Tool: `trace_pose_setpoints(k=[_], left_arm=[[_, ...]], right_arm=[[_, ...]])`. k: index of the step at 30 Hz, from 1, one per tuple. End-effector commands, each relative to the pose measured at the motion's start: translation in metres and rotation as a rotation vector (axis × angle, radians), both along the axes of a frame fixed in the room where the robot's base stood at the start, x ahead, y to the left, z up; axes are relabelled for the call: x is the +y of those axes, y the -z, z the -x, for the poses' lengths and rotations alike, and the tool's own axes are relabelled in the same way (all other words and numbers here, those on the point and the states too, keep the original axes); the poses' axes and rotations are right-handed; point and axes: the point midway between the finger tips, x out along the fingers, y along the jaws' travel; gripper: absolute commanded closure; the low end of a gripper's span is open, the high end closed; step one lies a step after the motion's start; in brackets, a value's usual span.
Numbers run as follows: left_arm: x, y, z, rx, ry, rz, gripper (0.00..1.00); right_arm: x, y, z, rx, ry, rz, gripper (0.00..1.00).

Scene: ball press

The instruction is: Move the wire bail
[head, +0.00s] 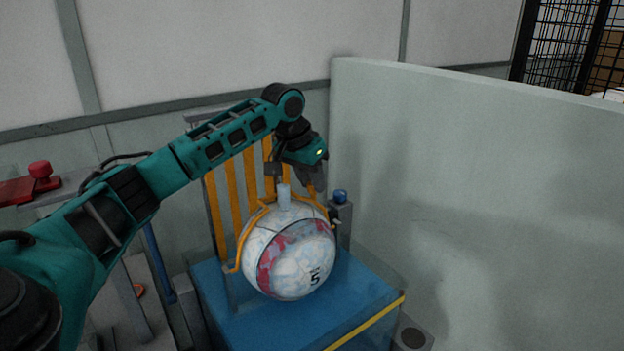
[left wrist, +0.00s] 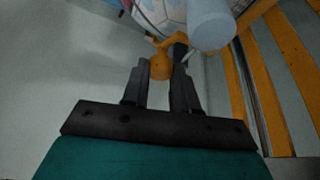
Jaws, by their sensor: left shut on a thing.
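The wire bail (head: 240,243) is an orange bent wire reaching over the upper part of the ball (head: 305,270). The ball is white with red and pale blue patches and a "5", and sits over the blue base. My left gripper (head: 292,188) points down at the top of the ball. In the left wrist view my left gripper (left wrist: 163,84) is shut on an orange knob-like part of the wire bail (left wrist: 161,66). A pale cylinder (head: 283,196) stands at the ball's top, close beside the fingers. My right gripper is not in view.
Orange slats (head: 231,200) rise behind the ball. A blue knob (head: 340,196) on a grey post stands right of it. The blue base (head: 235,320) has a yellow front stripe. A pale panel (head: 480,200) closes the right side; a red knob (head: 40,170) is far left.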

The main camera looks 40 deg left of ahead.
Motion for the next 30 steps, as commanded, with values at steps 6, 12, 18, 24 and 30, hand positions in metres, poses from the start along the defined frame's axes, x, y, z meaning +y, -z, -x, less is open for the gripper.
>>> trace_pose_setpoints(k=[6,12,18,24,30], left_arm=[[0.013,0.0,-0.004,0.024,-0.004,0.085,1.0],[0.034,0.004,-0.01,0.03,-0.004,0.108,1.0],[0.056,0.011,-0.016,0.028,-0.006,0.105,1.0],[0.072,0.02,-0.02,0.028,-0.004,0.103,1.0],[0.081,0.027,-0.023,0.03,-0.004,0.102,1.0]], right_arm=[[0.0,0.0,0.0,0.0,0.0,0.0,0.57],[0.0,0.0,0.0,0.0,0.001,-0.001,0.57],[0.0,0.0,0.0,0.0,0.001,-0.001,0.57],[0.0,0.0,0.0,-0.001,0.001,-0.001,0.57],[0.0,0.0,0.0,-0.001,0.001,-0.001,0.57]])
